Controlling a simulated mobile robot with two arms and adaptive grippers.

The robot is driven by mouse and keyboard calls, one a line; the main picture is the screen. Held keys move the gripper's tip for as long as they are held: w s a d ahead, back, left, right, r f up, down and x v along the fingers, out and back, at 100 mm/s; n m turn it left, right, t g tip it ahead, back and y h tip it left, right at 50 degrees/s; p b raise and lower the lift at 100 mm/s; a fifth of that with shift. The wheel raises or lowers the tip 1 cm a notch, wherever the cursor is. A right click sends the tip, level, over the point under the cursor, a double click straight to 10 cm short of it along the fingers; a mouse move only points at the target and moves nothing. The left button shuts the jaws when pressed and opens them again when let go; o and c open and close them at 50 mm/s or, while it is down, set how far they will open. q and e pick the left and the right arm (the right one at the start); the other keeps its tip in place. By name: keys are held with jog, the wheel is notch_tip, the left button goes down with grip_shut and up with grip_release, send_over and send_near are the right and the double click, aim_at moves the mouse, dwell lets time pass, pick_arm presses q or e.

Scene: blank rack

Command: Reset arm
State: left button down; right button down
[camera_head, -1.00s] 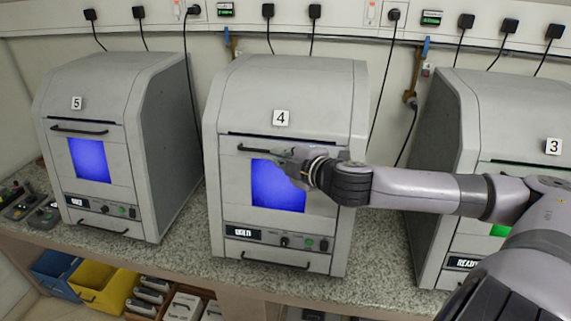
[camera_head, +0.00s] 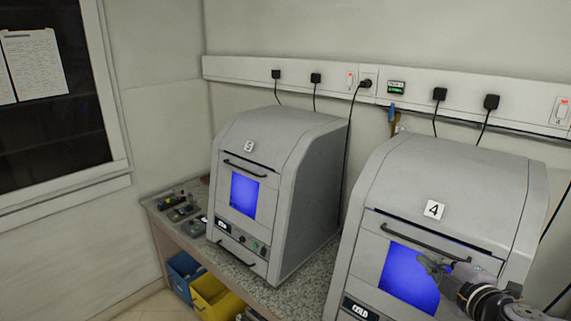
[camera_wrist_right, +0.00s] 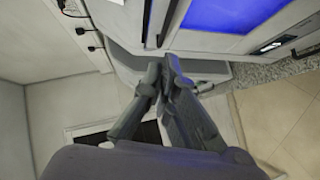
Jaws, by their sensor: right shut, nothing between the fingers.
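My right gripper (camera_head: 432,264) is at the lower right of the head view, in front of the blue window of the machine marked 4 (camera_head: 465,170). It is shut and holds nothing. It sits just below that machine's dark door handle (camera_head: 415,240); whether it touches the door cannot be told. In the right wrist view the closed fingers (camera_wrist_right: 165,68) point up the picture, near a machine front with a blue window (camera_wrist_right: 225,12). My left gripper is not in view.
The machine marked 5 (camera_head: 280,150) stands left of machine 4 on the speckled counter (camera_head: 318,262). Small devices (camera_head: 180,208) lie at the counter's left end. Blue (camera_head: 184,268) and yellow (camera_head: 215,298) bins sit below. A wall rail with plugs (camera_head: 330,78) runs behind.

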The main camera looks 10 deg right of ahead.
jog(key=s+f+m+g+h, duration=0.1)
jog(key=s+f+m+g, duration=0.25)
jog(key=s+f, duration=0.35)
jog(key=s+f+m+g+h, duration=0.2)
jog(key=s+f+m, duration=0.25)
jog(key=f, duration=0.55)
jog(key=s+a+f+m+g+y, duration=0.2)
jog(key=s+a+f+g, duration=0.15)
jog(key=s+a, duration=0.45)
jog(key=s+a+f+m+g+y, duration=0.2)
jog(key=s+a+f, duration=0.35)
jog(key=a, duration=0.35)
notch_tip(320, 180, down, 34)
jog(key=s+f+g+b, duration=0.1)
jog(key=s+g+b, duration=0.1)
jog(key=b, duration=0.6)
jog(key=s+d+f+b, duration=0.1)
jog(key=s+f+b, duration=0.2)
jog(key=s+f, duration=0.5)
jog(key=s+d+f+b, duration=0.2)
jog(key=s+f, duration=0.6)
jog(key=f, duration=0.5)
jog(key=shift+s+g+b, duration=0.15)
jog(key=shift+g+b, duration=0.25)
jog(key=shift+b, duration=0.35)
